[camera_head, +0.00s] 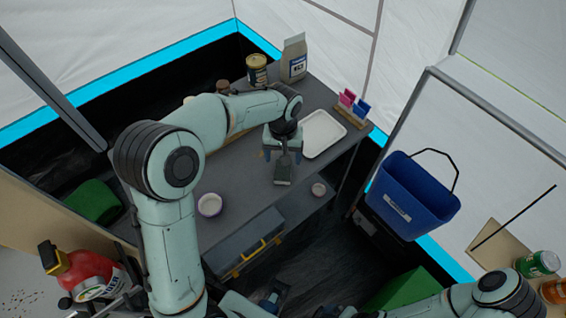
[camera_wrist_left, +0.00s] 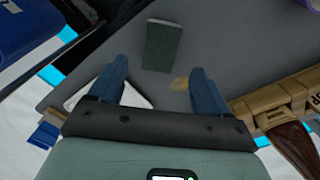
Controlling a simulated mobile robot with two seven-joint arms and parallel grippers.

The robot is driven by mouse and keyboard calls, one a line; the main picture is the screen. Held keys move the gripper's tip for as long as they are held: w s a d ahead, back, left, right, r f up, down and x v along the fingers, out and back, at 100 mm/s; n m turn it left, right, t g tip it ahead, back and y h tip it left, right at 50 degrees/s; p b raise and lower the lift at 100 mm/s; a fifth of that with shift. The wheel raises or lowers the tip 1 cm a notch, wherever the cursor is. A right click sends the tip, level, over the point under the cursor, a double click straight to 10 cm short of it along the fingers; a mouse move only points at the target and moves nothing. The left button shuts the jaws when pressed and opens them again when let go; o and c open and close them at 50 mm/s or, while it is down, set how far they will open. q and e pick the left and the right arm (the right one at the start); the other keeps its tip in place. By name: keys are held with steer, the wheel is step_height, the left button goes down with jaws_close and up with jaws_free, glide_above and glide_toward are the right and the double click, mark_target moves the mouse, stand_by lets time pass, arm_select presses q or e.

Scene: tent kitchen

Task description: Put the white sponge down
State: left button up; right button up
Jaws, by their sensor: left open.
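A dark grey-green block, which looks like the sponge (camera_head: 284,171) with its dark face up, lies on the grey table (camera_head: 235,180). A thin pale edge shows on it in the left wrist view (camera_wrist_left: 163,46). My left gripper (camera_head: 282,155) points down just behind the block in the head view. In the left wrist view its blue fingers (camera_wrist_left: 158,72) are apart with nothing between them, and the block lies just beyond the tips. My right arm crosses the bottom of the head view; its gripper (camera_head: 271,298) is small and partly cut off there.
A white tray (camera_head: 322,132) lies right of my left gripper. A can (camera_head: 257,70) and paper bag (camera_head: 294,58) stand behind.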

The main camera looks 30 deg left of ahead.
arm_select(q)
steer(key=shift+r, duration=2.4)
